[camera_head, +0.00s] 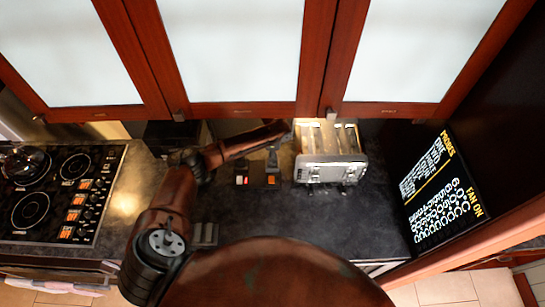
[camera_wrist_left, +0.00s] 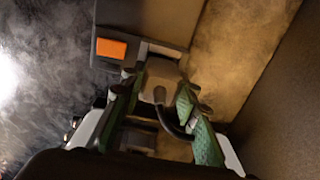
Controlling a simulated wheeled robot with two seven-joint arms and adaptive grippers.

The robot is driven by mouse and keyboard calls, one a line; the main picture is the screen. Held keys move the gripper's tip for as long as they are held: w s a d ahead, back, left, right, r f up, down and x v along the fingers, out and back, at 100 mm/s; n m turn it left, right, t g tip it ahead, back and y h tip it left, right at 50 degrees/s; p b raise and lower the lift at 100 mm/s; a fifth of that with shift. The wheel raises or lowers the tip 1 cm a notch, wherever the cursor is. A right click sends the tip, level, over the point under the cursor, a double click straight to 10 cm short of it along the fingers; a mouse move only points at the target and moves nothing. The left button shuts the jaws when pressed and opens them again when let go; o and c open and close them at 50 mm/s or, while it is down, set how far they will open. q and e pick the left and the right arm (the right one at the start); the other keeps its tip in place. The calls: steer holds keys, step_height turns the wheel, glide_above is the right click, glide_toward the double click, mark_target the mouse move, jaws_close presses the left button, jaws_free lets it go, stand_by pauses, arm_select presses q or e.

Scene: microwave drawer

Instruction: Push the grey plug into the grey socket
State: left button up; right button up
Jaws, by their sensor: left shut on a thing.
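A dark block (camera_head: 257,173) with a red and an orange button stands on the counter. In the left wrist view its side with the orange button (camera_wrist_left: 112,48) is at the top. My left gripper (camera_head: 274,158) is at the block's right end, seen small. In the left wrist view its green-padded fingers (camera_wrist_left: 158,98) are shut on the grey plug (camera_wrist_left: 160,78), whose black cord curves down between them. The plug is close to the block's grey edge. The socket opening is hidden, and I cannot tell how deep the plug sits. My right gripper is out of view.
A silver toaster (camera_head: 330,170) stands just right of the block. A stove (camera_head: 55,195) is at the left and a dark panel with white lettering (camera_head: 440,190) at the right. Cabinet doors hang above. The counter in front of the block (camera_head: 265,212) is clear.

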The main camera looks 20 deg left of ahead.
arm_select(q)
steer(key=shift+f+b, duration=0.4)
steer(key=shift+f, duration=0.4)
steer(key=o, duration=1.2)
steer(key=shift+o, duration=0.2)
steer(key=shift+f, duration=0.1)
step_height(320, 180, up, 8)
steer(key=shift+f, duration=0.2)
steer(key=shift+d+f, duration=0.1)
steer(key=shift+d, duration=0.05)
